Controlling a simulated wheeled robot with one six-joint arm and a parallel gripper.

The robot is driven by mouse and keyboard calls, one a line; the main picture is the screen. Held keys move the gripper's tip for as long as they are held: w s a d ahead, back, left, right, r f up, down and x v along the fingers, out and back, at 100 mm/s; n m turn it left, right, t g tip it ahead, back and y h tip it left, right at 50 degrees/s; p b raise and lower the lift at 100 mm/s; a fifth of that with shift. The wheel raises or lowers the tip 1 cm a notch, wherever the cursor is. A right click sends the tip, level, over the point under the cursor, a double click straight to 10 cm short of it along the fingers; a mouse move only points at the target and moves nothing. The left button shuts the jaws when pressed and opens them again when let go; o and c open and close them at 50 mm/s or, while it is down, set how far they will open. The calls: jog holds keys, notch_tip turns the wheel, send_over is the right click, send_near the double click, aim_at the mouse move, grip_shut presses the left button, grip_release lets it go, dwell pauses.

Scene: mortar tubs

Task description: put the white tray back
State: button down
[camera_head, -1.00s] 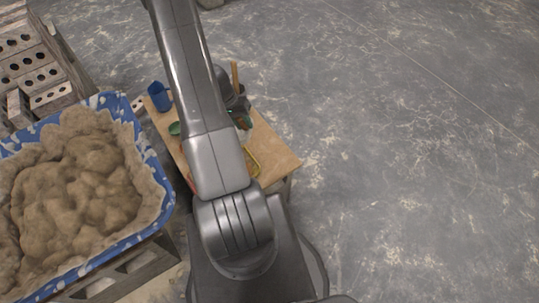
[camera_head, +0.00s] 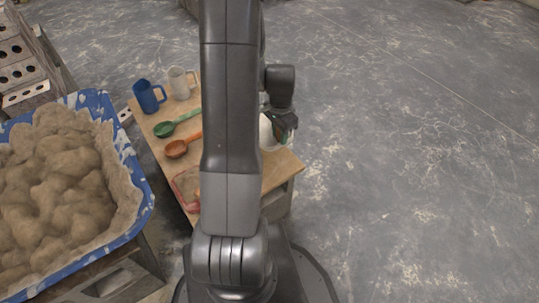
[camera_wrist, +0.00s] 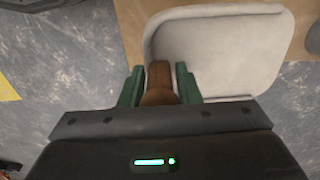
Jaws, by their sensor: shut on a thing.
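The white tray (camera_wrist: 220,50) fills the upper middle of the wrist view, shallow with rounded corners. A brown handle-like piece (camera_wrist: 158,85) at its near edge sits between the green fingers of my gripper (camera_wrist: 159,88), which is shut on it. Whether tray and handle are joined is partly hidden. In the head view my gripper (camera_head: 285,127) is over the right side of the small wooden table (camera_head: 285,165). Part of the white tray (camera_head: 267,134) shows just beside it, partly behind my arm. I cannot tell if the tray touches the table.
A blue mug (camera_head: 148,97), a pale mug (camera_head: 181,84), a green scoop (camera_head: 176,124), an orange scoop (camera_head: 181,147) and a red-rimmed item (camera_head: 183,183) are on the table. A blue tub (camera_head: 138,192) of mortar stands at left. The floor at right is clear.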

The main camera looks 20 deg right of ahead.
notch_tip(320, 180, down, 10)
jog(key=b, duration=0.3)
jog(key=shift+r, duration=0.15)
jog(key=c, duration=1.1)
grip_release()
jog(key=shift+o, duration=0.2)
notch_tip(320, 180, up, 12)
jog(key=p, duration=0.3)
jog(key=shift+p, duration=0.4)
